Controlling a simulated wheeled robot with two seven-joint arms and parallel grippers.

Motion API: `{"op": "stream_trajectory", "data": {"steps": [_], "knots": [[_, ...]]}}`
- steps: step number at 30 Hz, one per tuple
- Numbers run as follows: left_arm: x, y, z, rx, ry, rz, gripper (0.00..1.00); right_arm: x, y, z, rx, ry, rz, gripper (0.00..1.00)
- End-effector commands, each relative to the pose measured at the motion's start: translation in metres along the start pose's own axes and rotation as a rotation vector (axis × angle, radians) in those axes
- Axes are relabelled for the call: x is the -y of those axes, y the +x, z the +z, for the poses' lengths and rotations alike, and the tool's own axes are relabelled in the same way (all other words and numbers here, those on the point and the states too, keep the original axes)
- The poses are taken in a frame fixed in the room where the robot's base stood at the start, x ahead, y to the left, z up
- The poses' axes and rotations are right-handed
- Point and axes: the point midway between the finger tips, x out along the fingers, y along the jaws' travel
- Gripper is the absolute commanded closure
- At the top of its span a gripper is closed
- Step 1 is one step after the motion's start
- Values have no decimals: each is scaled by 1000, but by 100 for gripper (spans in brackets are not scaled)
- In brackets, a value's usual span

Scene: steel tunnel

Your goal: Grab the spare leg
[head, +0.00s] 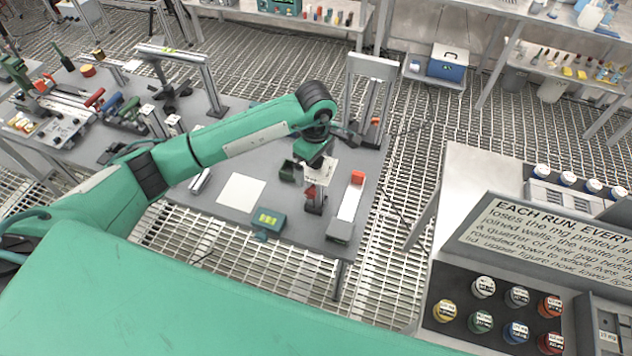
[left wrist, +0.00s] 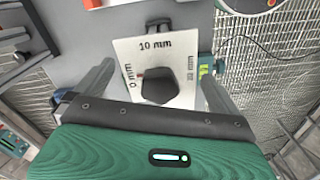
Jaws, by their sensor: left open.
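No part in view is plainly marked as the spare leg, so I cannot tell which it is. My left gripper (head: 316,162) is above the right part of the grey workbench (head: 268,217), pointing down. In the left wrist view, its fingers (left wrist: 157,74) are open and spread to either side of a white plate (left wrist: 186,60) marked 0 mm, 10 mm and another figure. A dark, many-sided piece (left wrist: 158,88) shows in front of the plate, between the fingers and apparently not gripped. The plate also shows beside the gripper in the head view (head: 325,169). My right gripper is out of view.
A pale bar with an orange end (head: 350,203) and a small teal box (head: 270,222) lie near the gripper. An upright metal frame (head: 372,68) stands behind it. A white sheet (head: 241,192) lies left. A counter with several coloured jars (head: 481,321) is at right.

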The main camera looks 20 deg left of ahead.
Motion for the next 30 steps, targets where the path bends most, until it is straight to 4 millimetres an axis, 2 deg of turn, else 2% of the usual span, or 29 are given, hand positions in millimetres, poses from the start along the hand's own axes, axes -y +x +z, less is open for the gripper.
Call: {"op": "stream_trajectory", "data": {"steps": [9, 11, 20, 21, 30], "knots": [[0, 7, 0, 0, 1, 2, 0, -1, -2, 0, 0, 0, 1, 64], [0, 7, 0, 0, 1, 2, 10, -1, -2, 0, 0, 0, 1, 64], [0, 6, 0, 0, 1, 1, 69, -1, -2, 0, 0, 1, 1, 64], [-1, 5, 0, 0, 1, 3, 72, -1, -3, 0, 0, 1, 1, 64], [-1, 3, 0, 0, 1, 4, 72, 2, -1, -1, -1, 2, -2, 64]]}}
